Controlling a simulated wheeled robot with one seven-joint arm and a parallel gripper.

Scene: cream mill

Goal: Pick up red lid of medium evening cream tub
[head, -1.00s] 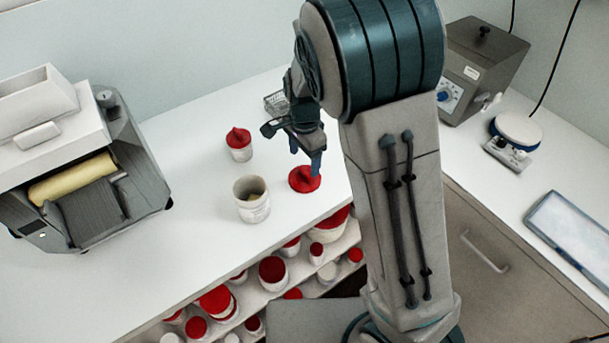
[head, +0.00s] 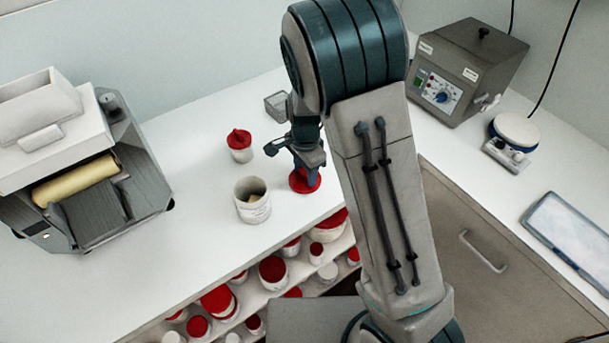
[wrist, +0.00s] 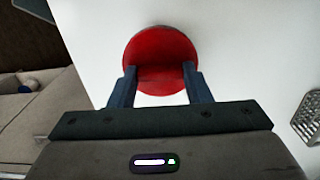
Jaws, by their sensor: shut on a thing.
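The red lid (head: 304,182) lies on the white counter, to the right of an open white tub (head: 252,205). The tub has a label and some contents showing inside. My gripper (head: 307,176) is lowered over the lid from above. In the wrist view the round red lid (wrist: 160,52) shows between the two fingers, and my gripper (wrist: 161,85) is shut on its raised grip. In the head view the fingers hide part of the lid. I cannot see any gap between lid and counter.
A smaller tub with a red lid (head: 239,145) stands behind the open tub. A wire basket (head: 277,105) is at the back. A roller mill (head: 85,170) fills the counter's left. Several red-lidded tubs fill the shelf (head: 345,243) below the front edge. A grey heater box (head: 465,70) stands at right.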

